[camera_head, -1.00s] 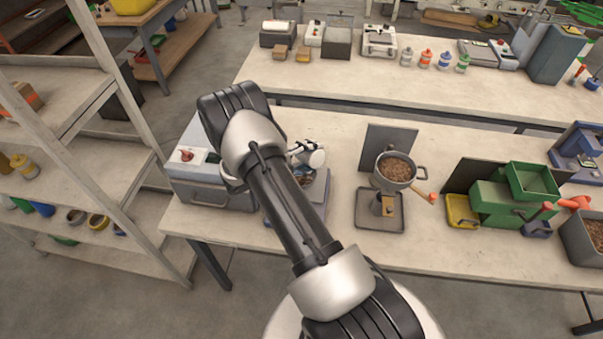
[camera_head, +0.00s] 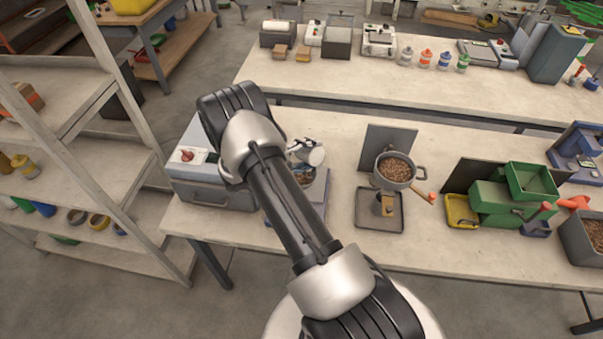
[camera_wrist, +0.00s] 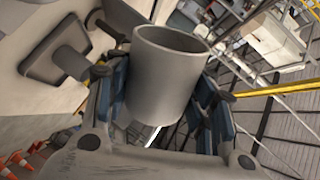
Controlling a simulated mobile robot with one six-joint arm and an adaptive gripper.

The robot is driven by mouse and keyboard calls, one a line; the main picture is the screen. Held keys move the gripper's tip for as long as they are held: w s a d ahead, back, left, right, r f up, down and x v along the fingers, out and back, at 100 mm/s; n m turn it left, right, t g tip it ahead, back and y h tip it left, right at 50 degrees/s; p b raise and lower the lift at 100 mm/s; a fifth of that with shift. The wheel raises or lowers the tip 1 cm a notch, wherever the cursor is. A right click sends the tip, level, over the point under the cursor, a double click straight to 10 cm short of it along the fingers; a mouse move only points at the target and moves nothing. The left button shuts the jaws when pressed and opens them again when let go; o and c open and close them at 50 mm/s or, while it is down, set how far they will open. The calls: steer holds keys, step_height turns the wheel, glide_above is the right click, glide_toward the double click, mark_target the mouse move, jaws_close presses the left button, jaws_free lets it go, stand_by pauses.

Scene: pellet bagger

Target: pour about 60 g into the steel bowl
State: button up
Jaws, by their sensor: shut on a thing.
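My gripper (camera_wrist: 165,105) is shut on a grey cup (camera_wrist: 168,75), with a finger on each side of it in the wrist view. The cup's mouth faces up in that picture, and I see no pellets inside the part of it that shows. In the head view the cup (camera_head: 313,155) is small, beside my forearm, and looks tilted. Below it is a grey-blue platform (camera_head: 318,200), with a round bowl-like thing on it holding something brown. My arm and the cup hide much of this, so I cannot tell how full it is.
A grey pot of pellets (camera_head: 396,168) stands over a grey tray (camera_head: 379,222) to the right. Further right are a yellow tray (camera_head: 460,212), green bins (camera_head: 500,205) and a grey bin of pellets (camera_head: 590,235). A grey box (camera_head: 210,195) stands left.

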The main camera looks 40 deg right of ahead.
steer(key=shift+w+r+n+p, duration=0.2)
steer(key=shift+r+n+p, duration=0.15)
steer(key=shift+r, duration=0.2)
stand_by(0.8)
steer(key=shift+w+n, duration=0.15)
steer(key=shift+n, duration=0.2)
stand_by(0.6)
